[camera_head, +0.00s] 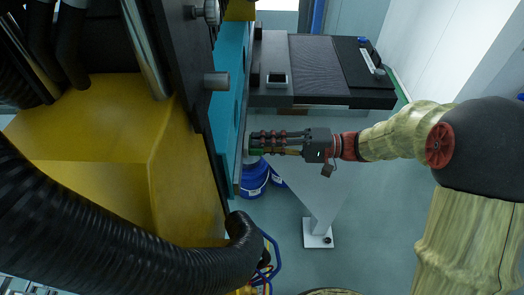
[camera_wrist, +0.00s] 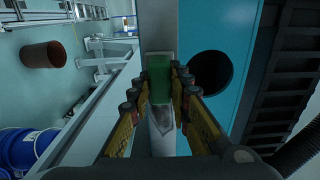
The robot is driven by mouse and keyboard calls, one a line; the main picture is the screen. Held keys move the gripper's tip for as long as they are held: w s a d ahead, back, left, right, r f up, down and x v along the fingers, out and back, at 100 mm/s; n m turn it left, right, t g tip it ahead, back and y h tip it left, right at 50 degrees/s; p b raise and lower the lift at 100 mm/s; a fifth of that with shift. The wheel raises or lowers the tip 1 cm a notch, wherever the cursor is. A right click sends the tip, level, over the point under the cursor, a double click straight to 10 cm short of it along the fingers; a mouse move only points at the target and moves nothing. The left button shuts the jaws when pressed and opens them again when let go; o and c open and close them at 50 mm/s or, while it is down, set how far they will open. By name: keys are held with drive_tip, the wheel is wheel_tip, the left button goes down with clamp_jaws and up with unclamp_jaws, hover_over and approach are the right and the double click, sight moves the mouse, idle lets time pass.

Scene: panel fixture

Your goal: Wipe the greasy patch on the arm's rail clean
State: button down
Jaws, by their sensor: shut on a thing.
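My gripper (camera_head: 256,143) points left at the edge of a teal panel (camera_head: 231,75). In the wrist view, my gripper (camera_wrist: 158,92) is shut on a green block (camera_wrist: 159,80), held between its fingertips. A light grey rail (camera_wrist: 157,22) runs upright behind the block, beside the teal panel (camera_wrist: 236,30). The block looks close to the rail or touching it; I cannot tell which. A dark smudge (camera_wrist: 163,113) shows on a pale surface just below the block; whether this is the greasy patch is unclear. The block hides part of the rail.
A large yellow housing (camera_head: 110,150) and a thick black corrugated hose (camera_head: 130,245) stand left of the panel. A dark-topped bench (camera_head: 325,65) is behind. Blue buckets (camera_head: 254,178) stand on the floor beyond the gripper. A brown pipe end (camera_wrist: 42,55) shows left. The floor right of the panel is mostly open.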

drive_tip(key=w+b, duration=0.2)
drive_tip(key=w, duration=0.5)
drive_tip(key=shift+w+a, duration=0.2)
drive_tip(key=shift+a, duration=0.15)
idle(0.4)
drive_tip(key=w+b, duration=0.3)
drive_tip(key=w, duration=0.3)
drive_tip(key=shift+w+a, duration=0.2)
drive_tip(key=shift+w, duration=0.1)
idle(0.3)
drive_tip(key=shift+s+d+b, duration=0.2)
drive_tip(key=shift+s+b, duration=0.75)
drive_tip(key=shift+s, duration=1.85)
drive_tip(key=shift+s+d+b, duration=0.15)
drive_tip(key=shift+s+b, duration=0.8)
drive_tip(key=shift+s, duration=1.9)
drive_tip(key=shift+s+d+b, duration=0.2)
drive_tip(key=shift+s+b, duration=0.75)
drive_tip(key=shift+s, duration=1.85)
drive_tip(key=shift+w, duration=0.1)
drive_tip(key=d, duration=0.6)
drive_tip(key=shift+w+b, duration=0.15)
drive_tip(key=shift+b, duration=0.3)
